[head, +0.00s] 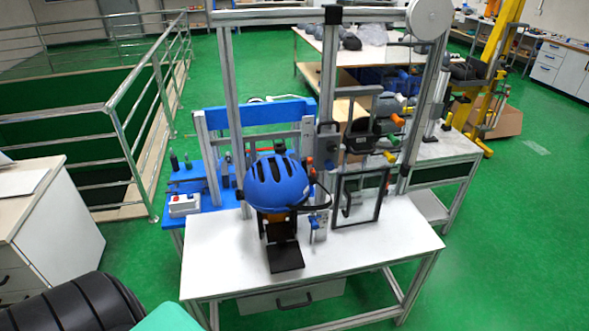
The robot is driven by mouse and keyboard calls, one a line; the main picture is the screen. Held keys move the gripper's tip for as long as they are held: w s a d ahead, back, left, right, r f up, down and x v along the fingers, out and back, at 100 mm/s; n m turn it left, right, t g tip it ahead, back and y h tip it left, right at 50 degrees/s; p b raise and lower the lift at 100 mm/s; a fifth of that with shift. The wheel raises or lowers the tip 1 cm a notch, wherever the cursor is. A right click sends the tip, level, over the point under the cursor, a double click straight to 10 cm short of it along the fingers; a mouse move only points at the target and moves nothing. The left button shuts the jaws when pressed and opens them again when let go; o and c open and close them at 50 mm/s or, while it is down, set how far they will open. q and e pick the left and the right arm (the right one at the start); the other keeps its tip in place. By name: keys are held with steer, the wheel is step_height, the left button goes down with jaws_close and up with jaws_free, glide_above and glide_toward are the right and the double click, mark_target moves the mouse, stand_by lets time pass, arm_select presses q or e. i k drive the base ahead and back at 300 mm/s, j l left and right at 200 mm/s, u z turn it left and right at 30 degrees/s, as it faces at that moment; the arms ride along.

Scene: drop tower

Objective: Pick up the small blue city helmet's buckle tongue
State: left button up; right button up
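The small blue city helmet (277,184) has dark vent slots. It sits upright on a dark and orange-brown support (280,228) on the white table, at the front of the drop tower. A dark strap (326,199) loops out from the helmet's right side. The buckle tongue is too small to make out in the head view. Neither of my grippers is in view, so nothing shows either one near the helmet.
The white table (215,262) has bare room left and right of the support. Tower posts (228,100) rise behind the helmet, with a framed clear panel (360,197) to its right. A metal railing (125,140) stands at left and a white cabinet (55,230) nearer.

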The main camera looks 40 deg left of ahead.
mark_target(275, 182)
steer(key=u, duration=1.3)
